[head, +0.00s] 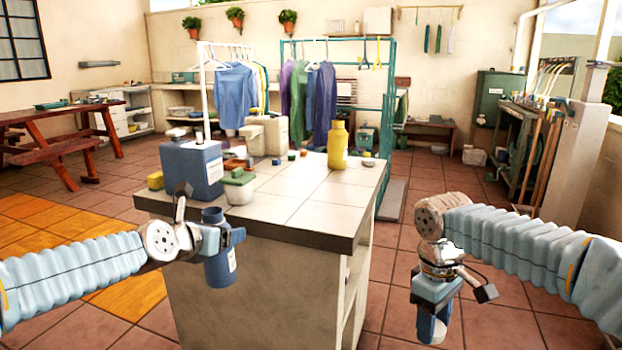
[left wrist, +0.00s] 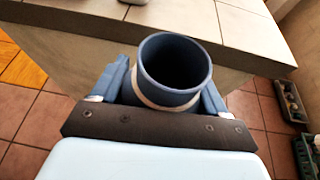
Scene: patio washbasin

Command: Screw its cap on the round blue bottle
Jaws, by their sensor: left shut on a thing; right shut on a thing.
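The round blue bottle (head: 220,270) is upright in my left gripper (head: 226,240), which is shut around it. It is held in front of the counter's near side, below the top. In the left wrist view the bottle (left wrist: 174,68) shows its round mouth open and uncapped between the two blue fingers. My right gripper (head: 432,318) points down, right of the counter over the floor. It is shut on a small pale thing, which looks like the cap but is mostly hidden by the fingers. The two grippers are well apart.
The tiled counter (head: 285,216) holds a square blue jug (head: 192,168), a yellow bottle (head: 337,146), a white jar with a green lid (head: 238,188), beige canisters and small items. The air between my grippers, before the counter, is clear. A bench with tools (head: 515,150) stands at right.

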